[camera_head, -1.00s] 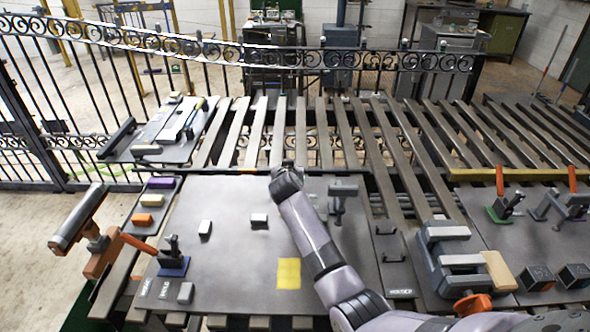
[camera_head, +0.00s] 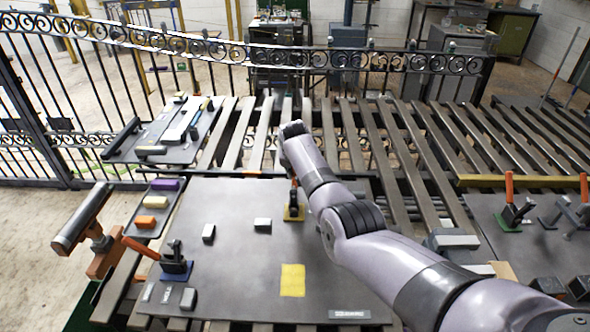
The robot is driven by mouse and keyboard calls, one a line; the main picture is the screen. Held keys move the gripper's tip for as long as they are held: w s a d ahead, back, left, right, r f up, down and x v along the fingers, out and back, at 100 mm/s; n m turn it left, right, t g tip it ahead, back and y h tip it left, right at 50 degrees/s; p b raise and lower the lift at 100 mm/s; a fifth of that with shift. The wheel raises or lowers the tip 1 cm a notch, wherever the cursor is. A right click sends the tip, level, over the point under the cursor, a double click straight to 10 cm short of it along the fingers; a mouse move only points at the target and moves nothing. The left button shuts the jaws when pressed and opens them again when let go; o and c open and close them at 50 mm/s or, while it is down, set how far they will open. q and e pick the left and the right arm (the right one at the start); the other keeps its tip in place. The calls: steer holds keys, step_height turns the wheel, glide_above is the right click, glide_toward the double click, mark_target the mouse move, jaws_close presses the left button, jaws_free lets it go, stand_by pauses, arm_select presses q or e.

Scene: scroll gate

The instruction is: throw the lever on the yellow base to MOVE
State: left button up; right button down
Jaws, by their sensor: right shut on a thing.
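The yellow base (camera_head: 294,213) stands on the dark grey board, right of its middle, with a dark lever mount on it. My right arm comes in from the lower right and bends at the wrist above the lever. My right gripper (camera_head: 294,175) is shut on the lever's handle; its jaws are mostly hidden by my own arm. I cannot tell the lever's exact angle or read a MOVE mark beside it. My left gripper is not in view.
A blue-based lever (camera_head: 176,266) with an orange handle stands at the board's left. A green-based lever (camera_head: 513,217) stands at right. Slatted rails and a black fence lie behind.

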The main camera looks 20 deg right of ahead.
steer(key=shift+f, duration=0.1)
stand_by(0.3)
steer(key=c, duration=1.6)
jaws_free()
steer(key=shift+w+f, duration=0.1)
steer(key=shift+w, duration=0.05)
steer(key=shift+o, duration=0.2)
steer(key=shift+r, duration=0.2)
steer(key=v, duration=1.1)
steer(key=shift+s+r, duration=0.3)
steer(key=shift+s, duration=0.05)
